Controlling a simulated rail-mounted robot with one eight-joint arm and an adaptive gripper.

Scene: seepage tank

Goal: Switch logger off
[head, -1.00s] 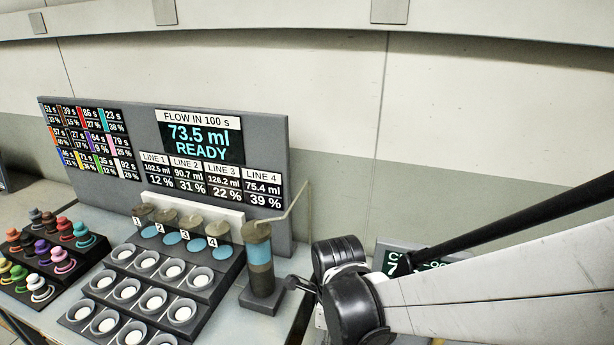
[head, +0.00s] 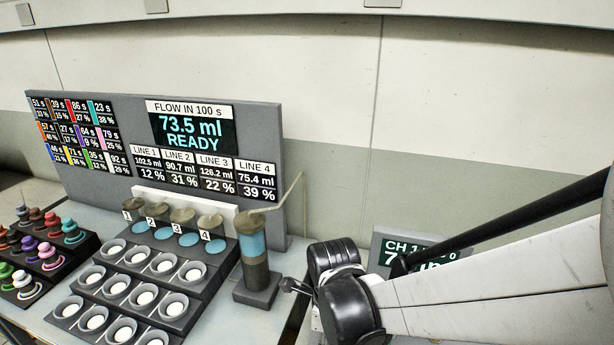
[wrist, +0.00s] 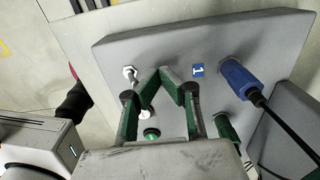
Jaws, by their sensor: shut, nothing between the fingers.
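A display (head: 440,246) reading "CH 1" and a partly covered number stands at the right in the head view, behind my arm. It appears to belong to the logger. In the wrist view, a grey panel (wrist: 225,48) carries a small metal switch or knob (wrist: 129,73), a green round button or lamp (wrist: 152,133), a blue label "1" (wrist: 198,70) and a blue plug (wrist: 236,78). My gripper (wrist: 172,75) is shut and empty in front of this panel. Its fingers cover part of the panel, and I cannot tell whether they touch it.
A cable runs from the blue plug to the lower right. In the head view, a grey board (head: 265,120) shows flow readings. A cylinder (head: 254,255) with a thin tube stands left of my arm, beside stepped cup racks (head: 110,312) and coloured knobbed pieces (head: 47,256).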

